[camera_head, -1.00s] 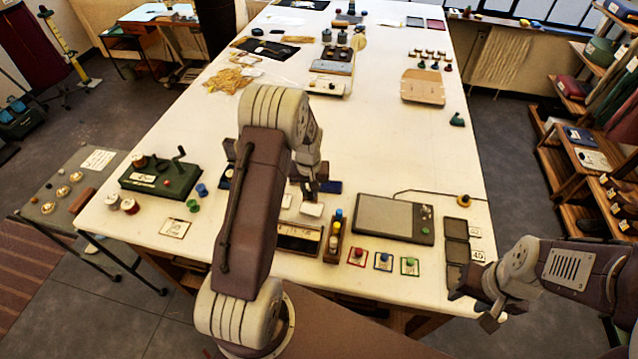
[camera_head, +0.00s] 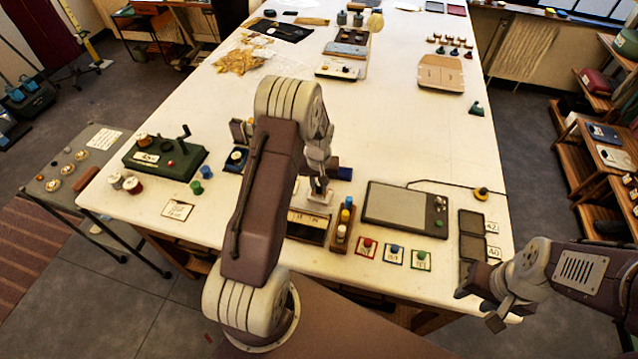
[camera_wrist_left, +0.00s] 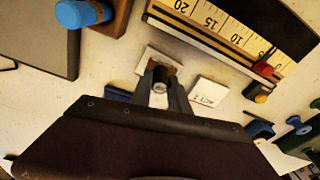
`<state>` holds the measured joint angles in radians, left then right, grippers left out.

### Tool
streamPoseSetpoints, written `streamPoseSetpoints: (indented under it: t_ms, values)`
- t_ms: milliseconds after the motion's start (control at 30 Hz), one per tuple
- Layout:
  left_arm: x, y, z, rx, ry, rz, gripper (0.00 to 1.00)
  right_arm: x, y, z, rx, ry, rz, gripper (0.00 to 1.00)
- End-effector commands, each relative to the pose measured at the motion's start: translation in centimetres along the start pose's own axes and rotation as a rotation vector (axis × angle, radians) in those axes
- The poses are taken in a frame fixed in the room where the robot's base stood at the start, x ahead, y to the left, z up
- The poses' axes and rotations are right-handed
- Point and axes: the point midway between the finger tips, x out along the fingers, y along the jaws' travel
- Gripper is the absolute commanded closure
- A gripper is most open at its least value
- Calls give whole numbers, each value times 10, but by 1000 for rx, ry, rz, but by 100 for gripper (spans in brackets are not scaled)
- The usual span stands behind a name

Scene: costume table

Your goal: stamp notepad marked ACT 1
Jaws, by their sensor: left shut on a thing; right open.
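My left gripper (camera_head: 319,190) is shut on a small stamp (camera_wrist_left: 160,78) with a pale round top and a brownish body. It points down at a white pad (camera_wrist_left: 147,60) at the table's near side, which also shows in the head view (camera_head: 318,198). I cannot tell whether the stamp touches this pad. Beside it, to the right in the left wrist view, lies a white notepad (camera_wrist_left: 207,95) with small red lettering that seems to read ACT 1. My arm hides that notepad in the head view. My right gripper (camera_head: 484,300) is open and empty at the table's right front edge.
A wooden rack of colored bottles (camera_head: 344,225) stands close to the right of my left gripper. A ruler box (camera_wrist_left: 225,35), a grey tablet (camera_head: 405,206), several colored stamp cards (camera_head: 393,256) and a green machine (camera_head: 165,158) surround the spot.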

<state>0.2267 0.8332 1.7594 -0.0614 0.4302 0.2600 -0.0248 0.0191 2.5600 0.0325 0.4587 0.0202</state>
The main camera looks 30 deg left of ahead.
Motion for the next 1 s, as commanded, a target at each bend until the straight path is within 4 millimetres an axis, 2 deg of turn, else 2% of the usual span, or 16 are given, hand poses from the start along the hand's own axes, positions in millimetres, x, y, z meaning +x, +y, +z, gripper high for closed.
streamPoseSetpoints:
  t_ms: [1000]
  values:
    - [6, 0, 1, 0, 0, 0, 100, 4, 0, 0, 0, 0, 0, 58]
